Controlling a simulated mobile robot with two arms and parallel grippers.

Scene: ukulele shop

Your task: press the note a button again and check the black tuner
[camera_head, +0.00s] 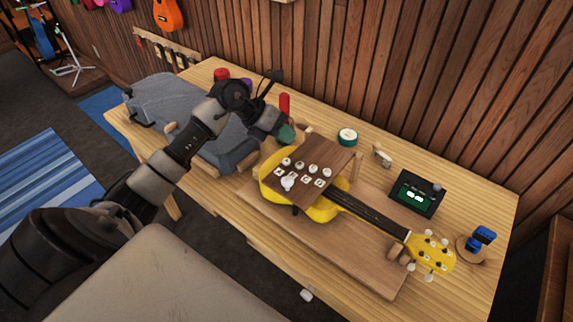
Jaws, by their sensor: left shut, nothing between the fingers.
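A yellow ukulele (270,184) lies on a wooden board on the bench. Over its body sits a brown panel (327,157) with a row of round white buttons (313,169) and small lettered labels; the letters are too small to read surely, so I cannot tell which is note A. The black tuner (417,194) stands to the right, its green screen lit with white marks I cannot read. My left gripper (290,136) is shut and empty, above and behind the panel's left end, apart from the buttons. My right gripper is out of view.
A grey case (160,97) lies at the bench's left. A red tin (221,74), a green-topped round tin (347,136) and a small wooden piece (381,154) stand along the back. A blue clip-on device (480,238) stands at right. Bare bench shows around the tuner.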

